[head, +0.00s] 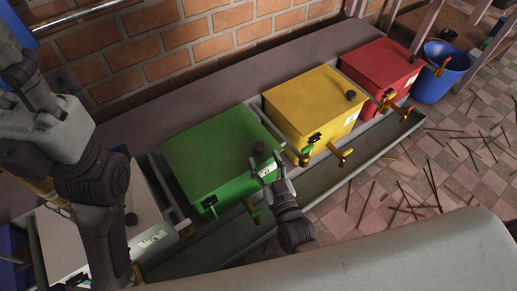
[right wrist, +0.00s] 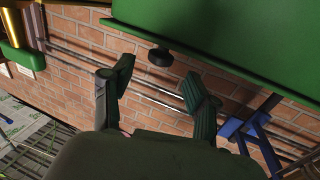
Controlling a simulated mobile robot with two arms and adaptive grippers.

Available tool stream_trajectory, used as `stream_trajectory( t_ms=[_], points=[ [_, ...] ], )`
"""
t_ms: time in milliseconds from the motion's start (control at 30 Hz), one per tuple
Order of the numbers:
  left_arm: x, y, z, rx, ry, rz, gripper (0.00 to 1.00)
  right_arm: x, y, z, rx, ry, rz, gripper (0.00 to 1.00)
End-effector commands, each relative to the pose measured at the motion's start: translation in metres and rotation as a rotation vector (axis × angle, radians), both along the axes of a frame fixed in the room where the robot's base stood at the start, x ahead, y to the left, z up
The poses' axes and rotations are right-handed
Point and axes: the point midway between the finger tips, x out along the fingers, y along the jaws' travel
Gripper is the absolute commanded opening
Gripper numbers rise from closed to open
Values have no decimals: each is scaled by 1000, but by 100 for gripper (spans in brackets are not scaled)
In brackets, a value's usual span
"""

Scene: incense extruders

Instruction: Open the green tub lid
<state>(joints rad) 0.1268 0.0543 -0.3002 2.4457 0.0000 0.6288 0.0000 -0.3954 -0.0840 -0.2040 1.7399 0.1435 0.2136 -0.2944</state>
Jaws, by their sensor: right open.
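The green tub (head: 225,185) stands in the row of tubs in the head view, with its flat green lid (head: 215,145) down on it. A black knob (head: 258,147) is near the lid's front right corner. My right gripper (head: 268,168) is at the tub's front edge, just in front of the knob. In the right wrist view the green lid (right wrist: 235,35) fills the top, and the black knob (right wrist: 160,57) shows below its edge. The fingers of my right gripper (right wrist: 160,83) are spread and empty, with the knob beyond them. Of my left arm only links show.
A yellow tub (head: 312,98) and a red tub (head: 380,62) stand right of the green one, a white tub (head: 75,235) left. Brass taps stick out in front over a grey trough (head: 330,175). A brick wall (head: 190,45) is behind. A blue bucket (head: 440,75) stands far right.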

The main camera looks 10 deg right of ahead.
Motion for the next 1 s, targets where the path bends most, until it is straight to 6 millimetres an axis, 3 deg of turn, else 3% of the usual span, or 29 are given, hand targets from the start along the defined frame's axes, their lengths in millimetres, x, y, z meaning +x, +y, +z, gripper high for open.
stream_trajectory(
  t_ms=[100,300,700,1000],
  points=[
    [-4,-1,1,1,-36,1,40,24,3,-3,2,-4,-2,59],
    [-9,-2,8,5,-69,4,40,48,6,-2,-1,-1,0,59],
    [-11,-2,11,6,-78,5,40,54,7,0,-1,2,0,59],
    [-11,-2,11,6,-78,5,40,54,7,0,-1,2,0,9]
  ],
)
